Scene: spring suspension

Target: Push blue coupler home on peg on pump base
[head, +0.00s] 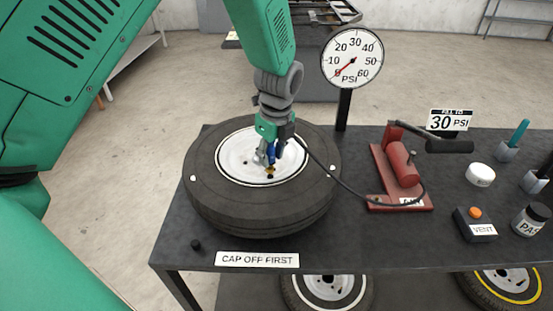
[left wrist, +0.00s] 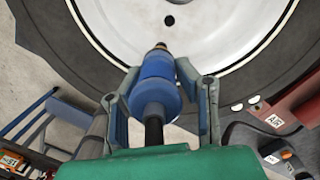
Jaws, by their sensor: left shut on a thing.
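My left gripper (head: 268,152) is shut on the blue coupler (left wrist: 156,88), over the white wheel rim of the tire. The coupler also shows in the head view (head: 271,153), with a brass piece at its lower end. In the left wrist view the coupler lies between both fingers, its brass tip pointing to the rim and the black hose behind it. I cannot tell whether the brass belongs to the coupler or the tire valve. The red pump base (head: 415,204) lies to the right, apart from the gripper. A peg on it is not clear. My right gripper is not in view.
The tire (head: 225,210) lies flat on the dark table. The black hose (head: 345,186) runs from the gripper to the pump. A gauge (head: 352,58) stands behind, its needle low. A black cap (head: 196,244) and a vent box (head: 475,225) are on the table.

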